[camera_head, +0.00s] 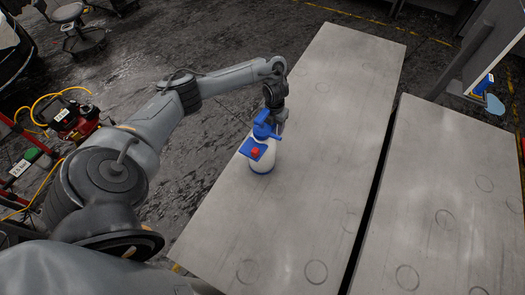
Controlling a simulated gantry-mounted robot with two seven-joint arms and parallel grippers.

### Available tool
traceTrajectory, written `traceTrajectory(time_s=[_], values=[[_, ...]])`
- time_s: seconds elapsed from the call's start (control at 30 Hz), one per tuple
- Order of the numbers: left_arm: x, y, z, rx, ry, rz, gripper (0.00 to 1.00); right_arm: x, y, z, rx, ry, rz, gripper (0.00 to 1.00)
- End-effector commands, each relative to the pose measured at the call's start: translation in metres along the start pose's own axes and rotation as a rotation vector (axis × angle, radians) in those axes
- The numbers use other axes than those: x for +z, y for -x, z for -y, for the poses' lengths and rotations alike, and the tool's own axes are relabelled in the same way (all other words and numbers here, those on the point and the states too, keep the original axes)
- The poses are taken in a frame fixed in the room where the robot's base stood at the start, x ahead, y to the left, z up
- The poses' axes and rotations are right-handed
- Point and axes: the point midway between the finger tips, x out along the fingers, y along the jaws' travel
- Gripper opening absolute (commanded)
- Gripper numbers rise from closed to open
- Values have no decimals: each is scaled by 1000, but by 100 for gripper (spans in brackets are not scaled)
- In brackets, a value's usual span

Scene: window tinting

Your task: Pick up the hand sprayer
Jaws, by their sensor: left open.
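The hand sprayer (262,157) stands upright on the grey metal table. It has a white body, a blue base, a blue top and handle, and a red knob. My left gripper (277,115) is at the far side of the sprayer's blue top, close to it and pointing down. Its fingers are partly hidden behind the sprayer, and I cannot tell whether they touch it. The gripper is open. My right gripper is not in view.
The left metal table (345,75) is otherwise bare, with faint ring marks. A second metal table (450,190) lies to the right across a narrow gap. A red machine (70,120) with a yellow hose and a stool (80,35) stand at the left.

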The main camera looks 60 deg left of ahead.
Motion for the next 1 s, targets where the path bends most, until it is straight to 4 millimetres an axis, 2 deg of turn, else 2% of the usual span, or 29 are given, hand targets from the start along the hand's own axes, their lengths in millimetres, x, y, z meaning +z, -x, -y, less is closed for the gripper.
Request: traceTrajectory(time_s=[0.03, 0.2, 0.57, 0.67, 0.93, 1.0], values=[[-1, -14, 1, -2, 2, -4, 57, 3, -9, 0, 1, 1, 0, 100], [-1, -32, 0, -1, 2, -2, 57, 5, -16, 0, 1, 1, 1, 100], [0, -38, 0, 0, 1, -1, 57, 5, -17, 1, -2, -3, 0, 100], [0, -38, 0, 0, 1, -1, 45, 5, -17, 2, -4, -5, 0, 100], [0, -38, 0, 0, 1, -1, 4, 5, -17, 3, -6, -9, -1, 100], [0, -37, 0, 0, 1, -1, 0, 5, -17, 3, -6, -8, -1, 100]])
